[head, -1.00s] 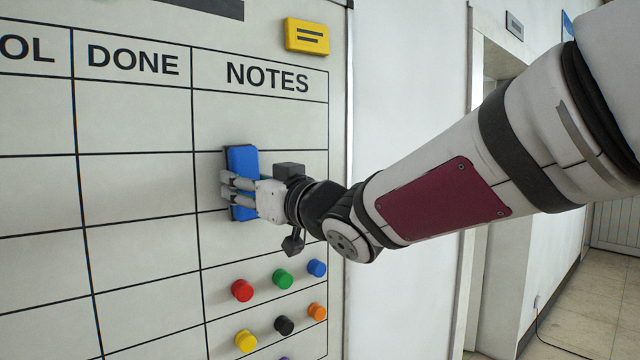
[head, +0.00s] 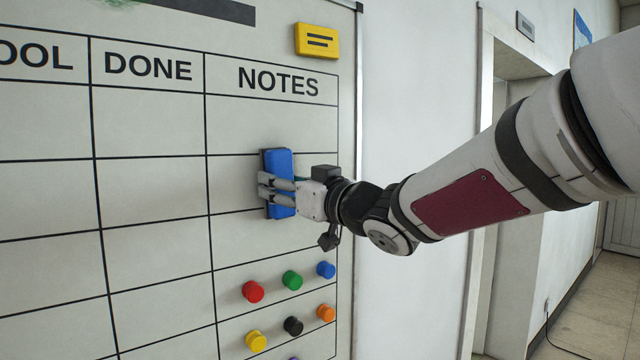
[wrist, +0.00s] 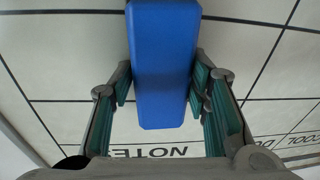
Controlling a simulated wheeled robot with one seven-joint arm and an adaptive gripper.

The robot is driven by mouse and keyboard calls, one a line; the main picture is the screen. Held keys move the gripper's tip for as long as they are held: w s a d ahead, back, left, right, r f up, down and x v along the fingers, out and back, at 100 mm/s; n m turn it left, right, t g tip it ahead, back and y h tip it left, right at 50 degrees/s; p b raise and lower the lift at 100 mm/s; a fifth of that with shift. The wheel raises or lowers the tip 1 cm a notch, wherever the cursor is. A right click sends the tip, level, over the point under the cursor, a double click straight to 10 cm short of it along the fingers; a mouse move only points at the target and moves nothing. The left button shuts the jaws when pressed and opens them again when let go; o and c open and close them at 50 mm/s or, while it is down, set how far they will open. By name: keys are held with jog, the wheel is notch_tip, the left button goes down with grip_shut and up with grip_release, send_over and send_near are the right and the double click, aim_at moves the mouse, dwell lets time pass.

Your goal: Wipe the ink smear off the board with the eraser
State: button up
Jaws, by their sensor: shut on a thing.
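The blue eraser (head: 280,164) is held upright between the fingers of my gripper (head: 276,190), in front of the NOTES column of the board (head: 150,230). A dark pad edge shows on its board side. Whether the pad touches the board or is just off it, I cannot tell. In the wrist view the eraser (wrist: 164,70) sits between both fingers. A green ink smear (head: 120,3) shows at the top left of the head view, cut off by the picture edge, well up and left of my gripper.
Several coloured round magnets (head: 292,280) stick out from the board below my gripper. A yellow block (head: 317,41) sits at the board's upper right. A dark bar (head: 205,10) lies beside the smear. The board's right edge is close to my wrist.

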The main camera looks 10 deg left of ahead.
jog(key=w+d+p, duration=0.1)
jog(key=w+d, duration=0.5)
jog(key=w, duration=0.1)
jog(key=shift+w+d, duration=0.15)
jog(key=shift+w, duration=0.1)
dwell(0.8)
jog(key=shift+f, duration=0.1)
jog(key=p+v, duration=0.3)
jog(key=v, duration=0.3)
jog(key=shift+s+a+r, duration=0.2)
jog(key=shift+s+r, duration=0.1)
jog(key=p+v, duration=0.1)
jog(key=v, duration=0.2)
jog(key=shift+s+a+r+p, duration=0.1)
jog(key=shift+p, duration=0.25)
